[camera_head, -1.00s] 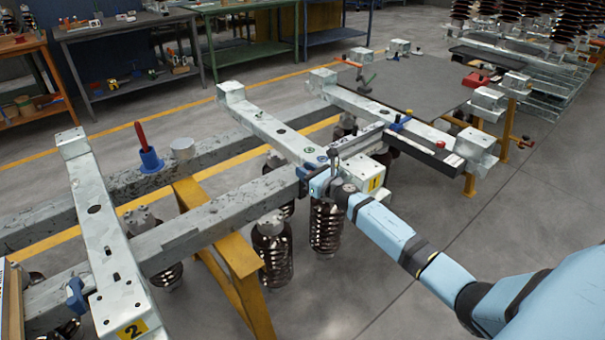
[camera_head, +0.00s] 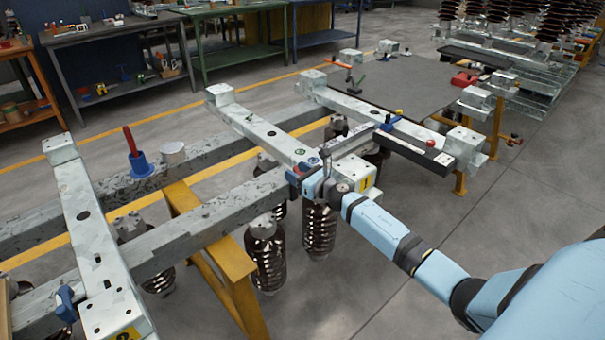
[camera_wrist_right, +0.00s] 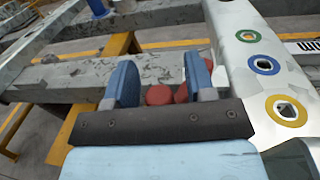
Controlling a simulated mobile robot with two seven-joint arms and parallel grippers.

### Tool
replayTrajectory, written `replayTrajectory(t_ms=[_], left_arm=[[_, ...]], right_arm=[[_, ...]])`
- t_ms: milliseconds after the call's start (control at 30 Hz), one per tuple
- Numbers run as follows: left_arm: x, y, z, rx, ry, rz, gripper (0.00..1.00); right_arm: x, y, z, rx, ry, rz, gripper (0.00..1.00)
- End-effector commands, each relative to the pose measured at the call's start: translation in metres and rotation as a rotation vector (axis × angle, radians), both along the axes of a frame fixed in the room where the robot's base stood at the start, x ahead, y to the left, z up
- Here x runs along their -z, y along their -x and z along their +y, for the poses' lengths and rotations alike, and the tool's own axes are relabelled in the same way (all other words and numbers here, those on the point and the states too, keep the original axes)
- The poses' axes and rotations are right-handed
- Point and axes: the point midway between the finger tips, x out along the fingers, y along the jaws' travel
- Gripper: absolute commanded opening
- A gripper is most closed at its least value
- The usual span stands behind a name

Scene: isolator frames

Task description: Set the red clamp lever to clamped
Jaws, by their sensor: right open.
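My right gripper (camera_head: 298,177) is at the near end of a pale cross beam, low beside its side face. In the right wrist view its two blue fingers (camera_wrist_right: 160,88) stand apart. Two rounded red pieces (camera_wrist_right: 159,95) show between and behind the fingers, against the grey rail; they may be part of the red clamp lever, but the gripper bar hides their lower part. I cannot tell whether the fingers touch them. In the head view the gripper hides this spot. A separate red handle (camera_head: 130,140) stands nearly upright in a blue base farther left. My left gripper is out of view.
The pale cross beam (camera_head: 262,130) carries ringed holes, blue (camera_wrist_right: 264,65) and yellow (camera_wrist_right: 286,109), close to the gripper. Dark ribbed insulators (camera_head: 266,255) hang below the grey rails. A yellow trestle (camera_head: 232,265) stands underneath. A black bar (camera_head: 415,150) lies right of the gripper.

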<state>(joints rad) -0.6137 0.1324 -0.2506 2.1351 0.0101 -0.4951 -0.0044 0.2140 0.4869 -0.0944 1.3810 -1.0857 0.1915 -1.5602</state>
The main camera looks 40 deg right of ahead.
Motion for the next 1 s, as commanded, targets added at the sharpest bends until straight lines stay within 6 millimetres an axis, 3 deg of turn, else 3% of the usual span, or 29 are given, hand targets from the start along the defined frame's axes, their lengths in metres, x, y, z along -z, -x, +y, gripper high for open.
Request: replayTrajectory(t_ms=[167, 500, 700, 1000], left_arm=[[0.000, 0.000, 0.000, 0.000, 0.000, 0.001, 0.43], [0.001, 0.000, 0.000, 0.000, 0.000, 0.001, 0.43], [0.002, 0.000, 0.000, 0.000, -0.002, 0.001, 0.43], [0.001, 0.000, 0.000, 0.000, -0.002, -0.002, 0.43]], right_arm=[[0.001, 0.017, -0.004, 0.000, 0.003, 0.003, 0.50], [0.002, 0.089, -0.016, 0.000, 0.002, 0.003, 0.50], [0.001, 0.121, -0.023, 0.000, -0.001, 0.002, 0.50], [0.000, 0.135, -0.026, 0.000, 0.000, 0.000, 0.50]])
